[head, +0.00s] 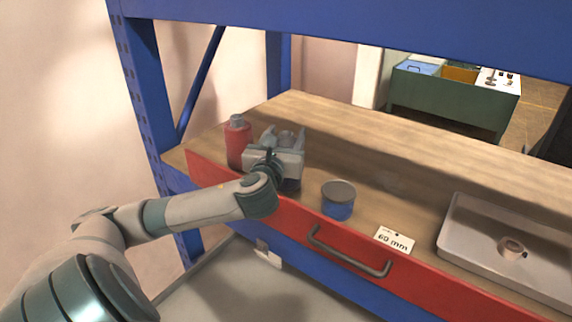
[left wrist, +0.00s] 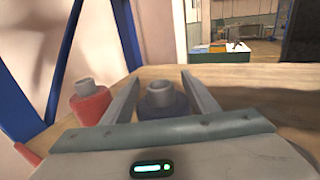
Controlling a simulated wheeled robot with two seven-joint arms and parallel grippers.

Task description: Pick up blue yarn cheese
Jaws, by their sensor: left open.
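The blue yarn cheese (left wrist: 163,103), a dark blue-grey roll with a grey core tube, stands upright between the two fingers of my left gripper (left wrist: 161,84) in the left wrist view. In the head view my left gripper (head: 284,138) is open over the shelf and hides most of the cheese; a dark blue part (head: 290,185) shows below the gripper. Gaps beside the cheese suggest the fingers are not closed on it; contact is hard to tell. My right gripper is in neither view.
A red yarn cheese (head: 238,142) stands just left of my left gripper. Blue rack posts (head: 150,100) bound the left.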

